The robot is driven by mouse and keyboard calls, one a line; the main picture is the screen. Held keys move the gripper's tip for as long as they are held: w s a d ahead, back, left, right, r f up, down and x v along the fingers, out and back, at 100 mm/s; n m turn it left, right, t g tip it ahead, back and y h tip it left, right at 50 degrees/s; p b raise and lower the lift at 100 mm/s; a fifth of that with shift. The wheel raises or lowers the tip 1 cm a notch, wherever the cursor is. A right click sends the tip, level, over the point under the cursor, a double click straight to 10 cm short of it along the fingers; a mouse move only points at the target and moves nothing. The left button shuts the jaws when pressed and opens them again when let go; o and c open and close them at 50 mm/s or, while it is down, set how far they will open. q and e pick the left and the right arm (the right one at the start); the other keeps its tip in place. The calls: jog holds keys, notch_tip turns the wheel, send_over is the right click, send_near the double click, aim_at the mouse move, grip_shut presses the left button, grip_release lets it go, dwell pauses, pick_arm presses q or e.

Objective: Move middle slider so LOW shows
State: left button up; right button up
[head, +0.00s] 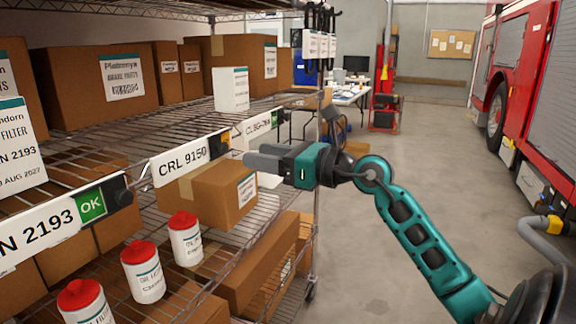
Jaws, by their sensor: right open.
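The middle label strip (180,161) reads CRL 9150 and runs along the shelf edge. The middle slider (217,146) is a small dark block at the right end of this strip. A small orange patch shows beside it, and I cannot read any word there. My right gripper (247,159) comes in from the right with its grey fingers pointing left. Its fingertips are just right of the middle slider in the picture and look apart from it. It is open, with nothing seen between the fingers. My left gripper is not in view.
The near strip (45,232) reads N 2193, with a green OK and a dark slider (122,191). A far strip (254,128) lies beyond my right gripper. A cardboard box (205,196) and white bottles with red caps (185,240) stand below. The aisle floor is clear.

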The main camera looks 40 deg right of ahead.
jog(key=shift+b+v, duration=0.4)
jog(key=shift+v, duration=2.05)
jog(key=a+f+m+t+h+p, duration=0.15)
jog(key=a+f+m, duration=0.25)
jog(key=f+m, duration=0.8)
jog(key=a+f+m+t+h+b, duration=0.1)
jog(key=a+f+m+h, duration=0.2)
jog(key=f+m, duration=0.8)
jog(key=s+a+f+m+g, duration=0.4)
jog(key=s+a+f+m, duration=0.2)
jog(key=f, duration=0.3)
jog(key=s+a+f+m+g+p, duration=0.1)
jog(key=s+a+f+m+g, duration=0.3)
jog(key=s+a+f+m, duration=0.3)
notch_tip(320, 180, down, 3)
jog(key=shift+a+f+m, duration=0.15)
jog(key=shift+a+m, duration=0.1)
jog(key=shift+m, duration=0.75)
jog(key=shift+w+h, duration=0.1)
jog(key=shift+h, duration=0.15)
